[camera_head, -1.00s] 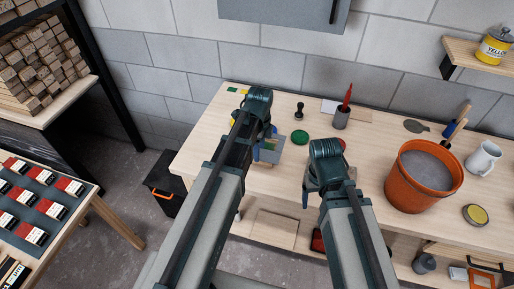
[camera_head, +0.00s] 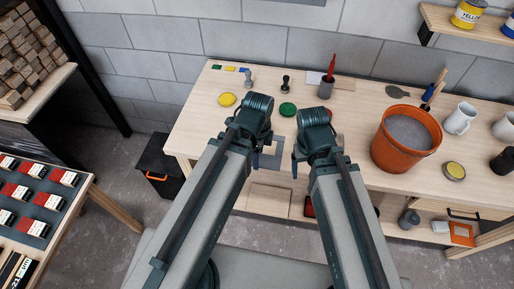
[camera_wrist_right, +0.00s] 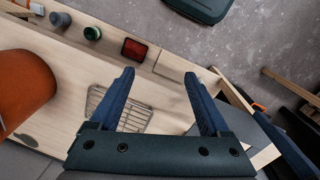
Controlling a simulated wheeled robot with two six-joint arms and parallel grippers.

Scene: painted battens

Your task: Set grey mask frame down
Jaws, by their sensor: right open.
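An orange bucket (camera_head: 405,145) stands right of my right gripper. A green disc (camera_head: 288,109), a yellow disc (camera_head: 227,99) and a grey cup with a red tool (camera_head: 326,89) are behind the grippers. White mugs (camera_head: 460,118) stand at the far right.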

